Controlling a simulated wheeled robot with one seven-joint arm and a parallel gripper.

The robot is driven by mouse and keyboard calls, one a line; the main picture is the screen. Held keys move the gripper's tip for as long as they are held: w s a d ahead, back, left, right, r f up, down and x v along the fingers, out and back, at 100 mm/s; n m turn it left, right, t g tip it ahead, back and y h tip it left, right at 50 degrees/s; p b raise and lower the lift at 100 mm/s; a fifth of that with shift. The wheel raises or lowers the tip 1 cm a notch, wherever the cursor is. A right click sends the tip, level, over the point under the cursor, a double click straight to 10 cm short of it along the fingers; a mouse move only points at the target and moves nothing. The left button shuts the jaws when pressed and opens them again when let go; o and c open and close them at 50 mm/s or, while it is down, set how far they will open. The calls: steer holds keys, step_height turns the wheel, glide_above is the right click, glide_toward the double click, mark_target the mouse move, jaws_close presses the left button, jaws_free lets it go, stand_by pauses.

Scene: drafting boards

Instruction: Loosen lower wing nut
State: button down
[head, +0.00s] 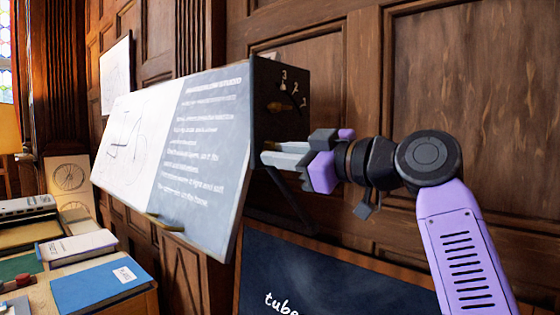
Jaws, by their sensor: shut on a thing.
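The tilted drafting board (215,165) carries a drawing sheet on its left and white writing on its right. Its dark side panel (265,85) faces right and bears the numbers 3, 2 and 1 beside a small brass piece (276,106). My gripper (268,152) reaches in from the right, below the numbers, with its grey fingers at the side panel. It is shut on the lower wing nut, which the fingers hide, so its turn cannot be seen.
A dark support bar runs below my gripper. A framed chalkboard (320,275) stands beneath. At lower left, a table holds a blue folder (98,288) and a white book (77,246). A panelled wooden wall (480,90) stands close behind.

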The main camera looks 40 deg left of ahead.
steer(key=shift+f+n+b, duration=0.1)
steer(key=shift+n+b, duration=0.25)
steer(key=shift+n, duration=1.25)
steer(key=c, duration=1.3)
jaws_free()
steer(key=shift+s+d+b, duration=0.15)
steer(key=shift+d+b, duration=0.15)
steer(key=shift+d, duration=1.65)
steer(key=shift+s+d+b, duration=0.15)
steer(key=shift+d+b, duration=0.1)
steer(key=shift+d, duration=1.7)
